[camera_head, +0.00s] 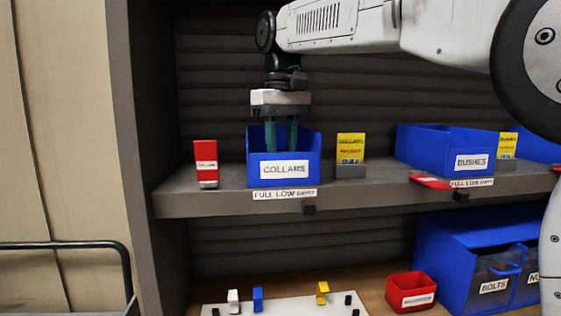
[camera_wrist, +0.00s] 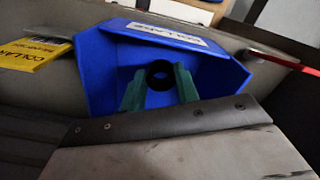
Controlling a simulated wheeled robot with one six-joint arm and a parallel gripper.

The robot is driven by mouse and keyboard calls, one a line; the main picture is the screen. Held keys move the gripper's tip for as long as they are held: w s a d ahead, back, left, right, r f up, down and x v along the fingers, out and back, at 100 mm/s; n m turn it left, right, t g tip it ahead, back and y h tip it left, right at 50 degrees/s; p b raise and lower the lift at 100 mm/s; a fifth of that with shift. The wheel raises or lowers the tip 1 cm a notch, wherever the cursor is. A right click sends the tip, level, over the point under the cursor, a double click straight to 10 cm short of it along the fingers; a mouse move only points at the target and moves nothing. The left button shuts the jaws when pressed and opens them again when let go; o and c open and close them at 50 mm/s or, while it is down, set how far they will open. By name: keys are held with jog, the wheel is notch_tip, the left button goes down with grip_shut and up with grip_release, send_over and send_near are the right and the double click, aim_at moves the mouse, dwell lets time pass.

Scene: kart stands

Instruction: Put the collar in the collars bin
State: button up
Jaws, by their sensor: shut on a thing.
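The blue collars bin (camera_head: 284,184) stands on the upper shelf with a white COLLARS label on its front; it also shows in the wrist view (camera_wrist: 107,72). My gripper (camera_head: 281,140) points down into this bin, its green fingers partly hidden by the front wall. In the wrist view my gripper (camera_wrist: 158,78) is shut on the collar (camera_wrist: 160,65), a dark ring between the fingertips, inside the bin's walls. Whether the collar touches the bin floor I cannot tell. The collar is hidden in the head view.
A red box (camera_head: 205,163) stands left of the bin and a yellow card (camera_head: 350,148) right of it. A blue bushes bin (camera_head: 445,142) is farther right, with a red tag (camera_head: 430,182) near it. Below are a red bin (camera_head: 410,290) and a blue bolts bin (camera_head: 445,262).

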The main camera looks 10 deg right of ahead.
aim_at(282, 150)
jog(key=shift+f, duration=1.75)
jog(key=shift+f, duration=0.1)
jog(key=o, duration=1)
notch_tip(282, 150, up, 8)
jog(key=shift+s+f, duration=0.1)
jog(key=shift+f, duration=0.05)
